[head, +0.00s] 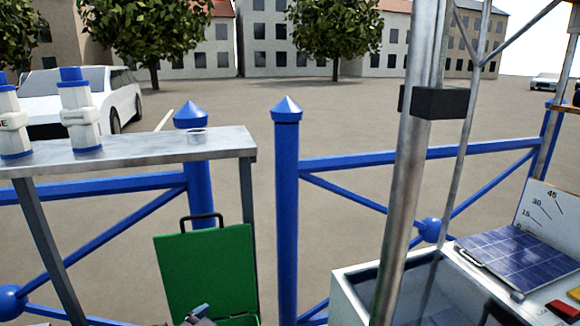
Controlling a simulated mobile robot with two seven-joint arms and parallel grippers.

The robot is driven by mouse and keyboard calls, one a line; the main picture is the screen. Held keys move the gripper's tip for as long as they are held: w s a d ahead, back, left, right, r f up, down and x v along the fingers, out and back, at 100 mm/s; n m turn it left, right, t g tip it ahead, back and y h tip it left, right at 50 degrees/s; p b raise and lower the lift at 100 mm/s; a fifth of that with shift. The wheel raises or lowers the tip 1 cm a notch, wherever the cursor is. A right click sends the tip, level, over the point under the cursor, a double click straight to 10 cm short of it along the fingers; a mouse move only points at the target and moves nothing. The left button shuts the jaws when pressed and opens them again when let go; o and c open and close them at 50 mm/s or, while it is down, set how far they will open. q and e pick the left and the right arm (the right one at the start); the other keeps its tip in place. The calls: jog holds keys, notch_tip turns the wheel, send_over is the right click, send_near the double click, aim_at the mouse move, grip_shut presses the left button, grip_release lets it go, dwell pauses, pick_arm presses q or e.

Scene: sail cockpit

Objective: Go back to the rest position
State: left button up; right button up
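A small dark grey and bluish piece (201,316) shows at the bottom edge, in front of the open green case (205,268). Most of it is cut off, and I cannot tell what it is.
A metal shelf (120,153) at left carries two blue-and-white bottles (78,112) (12,122) and a small metal ring (196,135). Blue railing posts (287,210) stand mid-view. A metal mast (408,190) rises at right beside a white open-topped box (350,290) and a tilted solar panel (517,257).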

pick_arm(q)
jog(key=s+a+f+n+g+y+p, duration=0.1)
jog(key=s+a+f+n, duration=0.1)
jog(key=s, duration=0.8)
jog(key=s+a+f+n+y+p, duration=0.2)
jog(key=s+a+f, duration=0.2)
jog(key=s, duration=0.7)
jog(key=s+a+f+n+g+y+p, duration=0.1)
jog(key=s+a+f+y+p, duration=0.1)
jog(key=s+a, duration=0.4)
jog(key=s+f, duration=0.1)
jog(key=s, duration=0.4)
jog(key=shift+a+f+n+g, duration=0.2)
jog(key=shift+a+n+g, duration=0.1)
jog(key=shift+n, duration=0.1)
pick_arm(e)
notch_tip(320, 180, up, 6)
jog(key=shift+t, duration=0.4)
pick_arm(q)
jog(key=shift+d, duration=0.1)
pick_arm(e)
jog(key=shift+w+d+r, duration=0.1)
jog(key=shift+w+r, duration=0.15)
jog(key=shift+w, duration=0.2)
jog(key=shift+s+f, duration=0.2)
jog(key=shift+s, duration=0.15)
jog(key=shift+w+r, duration=0.1)
jog(key=shift+w, duration=0.2)
